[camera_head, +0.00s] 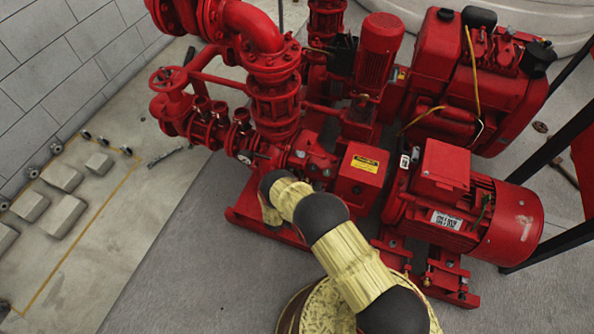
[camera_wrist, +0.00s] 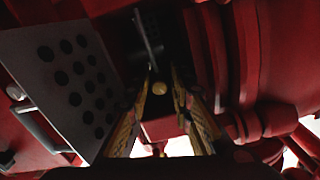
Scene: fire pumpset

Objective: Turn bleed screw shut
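In the wrist view, a small round brass-coloured screw head (camera_wrist: 159,88) shows between the tips of my gripper (camera_wrist: 165,82). I take it to be the bleed screw. The two yellow-and-black fingers stand apart on either side of it. The left finger is close to the head, and a narrow dark gap shows on its right. Whether either finger touches it is too dark to tell. In the head view, my arm reaches to the red pump casing (camera_head: 311,157). My gripper and the screw are hidden there behind the arm.
In the head view, the red motor (camera_head: 470,215) lies right of my arm, and valves and pipes (camera_head: 215,125) lie left. Open floor (camera_head: 160,240) is at left.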

